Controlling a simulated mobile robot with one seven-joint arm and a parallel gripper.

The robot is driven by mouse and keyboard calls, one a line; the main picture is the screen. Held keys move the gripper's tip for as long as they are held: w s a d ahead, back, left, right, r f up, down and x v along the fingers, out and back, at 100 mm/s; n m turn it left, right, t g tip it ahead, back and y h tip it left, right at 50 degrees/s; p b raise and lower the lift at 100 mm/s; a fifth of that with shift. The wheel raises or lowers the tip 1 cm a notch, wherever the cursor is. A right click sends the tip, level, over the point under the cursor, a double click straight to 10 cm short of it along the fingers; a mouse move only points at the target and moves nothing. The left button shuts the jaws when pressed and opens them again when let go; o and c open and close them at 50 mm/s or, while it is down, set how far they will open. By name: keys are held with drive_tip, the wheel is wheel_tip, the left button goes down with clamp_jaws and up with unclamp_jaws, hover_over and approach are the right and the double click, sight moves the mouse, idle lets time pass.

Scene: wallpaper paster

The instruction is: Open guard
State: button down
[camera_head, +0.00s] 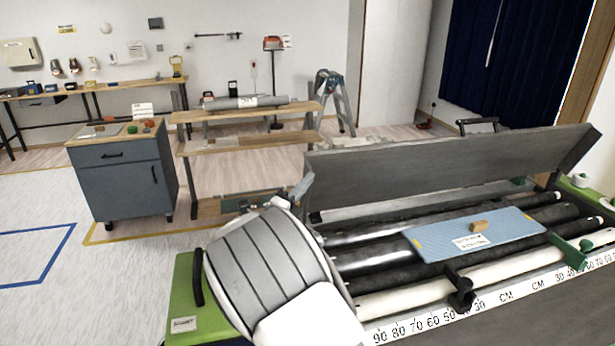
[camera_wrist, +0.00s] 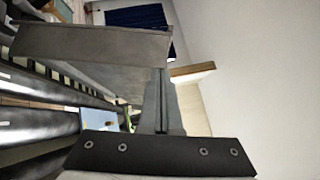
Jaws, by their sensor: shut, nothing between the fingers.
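The guard (camera_head: 440,172) is a long dark grey panel along the back of the pasting machine. It stands raised and tilted, with the rollers below it exposed. In the wrist view the guard (camera_wrist: 95,45) fills the upper left, its near end close to my fingers. My gripper (camera_wrist: 162,72) is shut and empty, its two grey fingers together beside the guard's end. I cannot tell whether they touch it. In the head view my arm hides part of the machine's left end, and a small grey tip shows by the guard's left end.
A blue board (camera_head: 472,234) with a small wooden block (camera_head: 479,226) lies over the rollers (camera_head: 390,258). A white centimetre scale (camera_head: 500,295) runs along the front. A grey cabinet (camera_head: 122,180) and wooden benches (camera_head: 245,112) stand behind. The floor at left is clear.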

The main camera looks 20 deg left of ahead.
sight(306, 171)
drive_tip(key=w+r+p, duration=0.2)
drive_tip(key=p, duration=0.1)
drive_tip(key=shift+w+a+n+g, duration=0.1)
drive_tip(key=shift+a+n+g, duration=0.2)
drive_tip(key=shift+a+n, duration=0.1)
drive_tip(key=shift+f, duration=0.1)
drive_tip(key=shift+f+p, duration=0.1)
drive_tip(key=shift+p, duration=0.2)
